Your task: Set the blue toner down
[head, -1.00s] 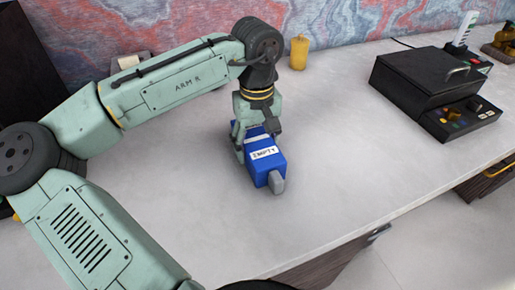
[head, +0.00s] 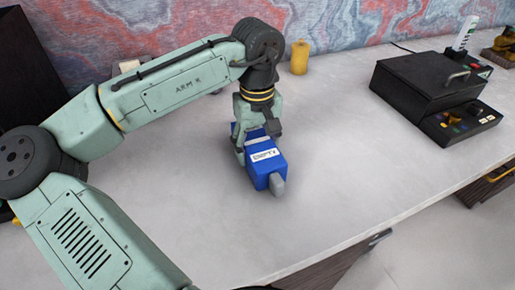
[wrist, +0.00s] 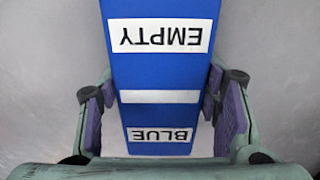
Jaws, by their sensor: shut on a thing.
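The blue toner (head: 265,172) is a long blue box with a grey end knob and a white label, in the middle of the desk (head: 340,185) in the head view. In the wrist view the toner (wrist: 160,75) shows labels reading EMPTY and BLUE, upside down, with a pale stripe between them. My gripper (head: 257,140) is above the toner with its fingers down either side of it. In the wrist view my gripper (wrist: 162,110) has its purple pads at both sides of the toner. The toner is at or close to the desk top; I cannot tell whether it touches.
A black machine (head: 435,95) with a handle and knobs stands at the right. A yellow bottle (head: 299,58) stands at the back by the patterned wall. The desk around the toner is clear; its front edge runs along the lower right.

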